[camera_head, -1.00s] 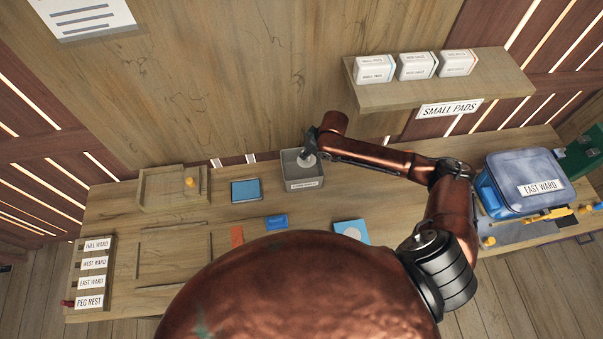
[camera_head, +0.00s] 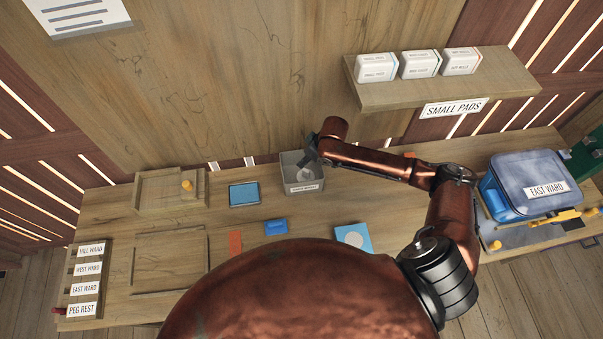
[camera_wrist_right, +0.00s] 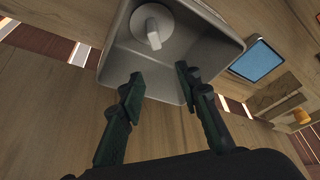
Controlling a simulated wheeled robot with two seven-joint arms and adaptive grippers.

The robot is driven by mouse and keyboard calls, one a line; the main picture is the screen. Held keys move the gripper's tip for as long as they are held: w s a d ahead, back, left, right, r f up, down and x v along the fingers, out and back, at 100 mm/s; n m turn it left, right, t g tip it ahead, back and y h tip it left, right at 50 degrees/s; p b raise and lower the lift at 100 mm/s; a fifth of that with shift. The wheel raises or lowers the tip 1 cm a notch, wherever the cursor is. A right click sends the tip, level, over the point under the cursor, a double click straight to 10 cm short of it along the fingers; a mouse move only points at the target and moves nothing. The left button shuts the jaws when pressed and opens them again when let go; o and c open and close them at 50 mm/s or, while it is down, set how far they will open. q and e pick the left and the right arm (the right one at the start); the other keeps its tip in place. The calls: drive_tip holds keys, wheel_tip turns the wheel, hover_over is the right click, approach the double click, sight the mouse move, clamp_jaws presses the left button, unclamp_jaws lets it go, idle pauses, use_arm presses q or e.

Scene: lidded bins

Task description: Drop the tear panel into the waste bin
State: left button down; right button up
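The waste bin (camera_head: 304,187) is a grey open box with a small label, standing on the bench at the back middle. It fills the upper part of the right wrist view (camera_wrist_right: 205,45). A pale round piece with a raised tab, apparently the tear panel (camera_wrist_right: 150,28), is inside the bin. It is apart from my fingers. My right gripper (camera_wrist_right: 158,80) is open and empty, with its two dark fingers apart at the bin's opening. My left gripper is not in view.
A blue pad (camera_head: 244,194) and a wooden tray with a yellow knob (camera_head: 187,186) stand left of the bin. A blue block (camera_head: 276,227), an orange strip (camera_head: 235,243) and a blue-white card (camera_head: 353,237) lie in front. A lidded East Ward bin (camera_head: 525,185) is at right.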

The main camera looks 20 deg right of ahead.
drive_tip(key=v, duration=0.7)
drive_tip(key=shift+r, duration=0.25)
idle(0.3)
